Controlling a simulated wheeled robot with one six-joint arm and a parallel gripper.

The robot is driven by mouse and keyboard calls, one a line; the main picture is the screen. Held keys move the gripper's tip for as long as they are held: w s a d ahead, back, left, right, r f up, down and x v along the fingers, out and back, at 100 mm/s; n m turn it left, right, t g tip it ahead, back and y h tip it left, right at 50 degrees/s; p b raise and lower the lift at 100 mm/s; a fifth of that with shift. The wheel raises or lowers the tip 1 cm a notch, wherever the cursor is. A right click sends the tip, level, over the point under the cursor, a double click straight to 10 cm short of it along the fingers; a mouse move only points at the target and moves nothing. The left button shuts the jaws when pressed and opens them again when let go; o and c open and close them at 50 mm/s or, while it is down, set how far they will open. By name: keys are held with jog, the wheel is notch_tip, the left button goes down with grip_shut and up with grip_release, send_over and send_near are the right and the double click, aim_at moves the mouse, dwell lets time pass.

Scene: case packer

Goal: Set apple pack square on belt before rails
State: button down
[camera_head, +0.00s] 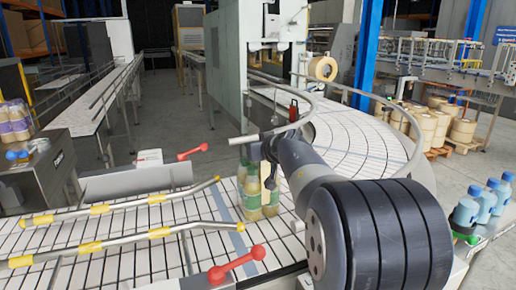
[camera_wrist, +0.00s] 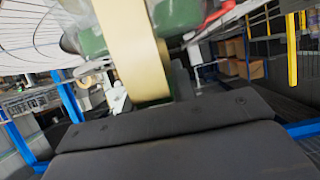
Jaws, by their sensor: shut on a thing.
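The apple pack (camera_head: 253,198), a few bottles with pale yellow juice and green parts, is upright over the white belt (camera_head: 320,138), near the right ends of the guide rails (camera_head: 130,205). I cannot tell whether its base touches the belt. My gripper (camera_head: 267,172) is shut on the pack from its upper right side; the arm hides part of the pack. In the wrist view the pack (camera_wrist: 137,50) shows close up as a cream band between green shapes, just ahead of the dark gripper body. The fingertips are not clear there.
Red-knobbed clamps (camera_head: 237,262) stand in front of and behind the rails. A curved guide rail (camera_head: 415,135) borders the belt's bend. Blue-capped bottles (camera_head: 487,200) stand at the right edge, and other packs (camera_head: 14,122) at the far left. The belt's bend is empty.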

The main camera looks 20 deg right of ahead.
jog(key=shift+r, duration=0.2)
jog(key=c, duration=1.6)
grip_release()
jog(key=shift+f, duration=0.35)
jog(key=o, duration=0.4)
jog(key=shift+o, duration=0.2)
jog(key=shift+r, duration=0.15)
jog(key=shift+s+r, duration=0.2)
jog(key=shift+s, duration=0.1)
jog(key=v, duration=1.1)
jog(key=shift+s+p, duration=0.2)
jog(key=shift+p, duration=0.25)
jog(key=shift+r, duration=0.1)
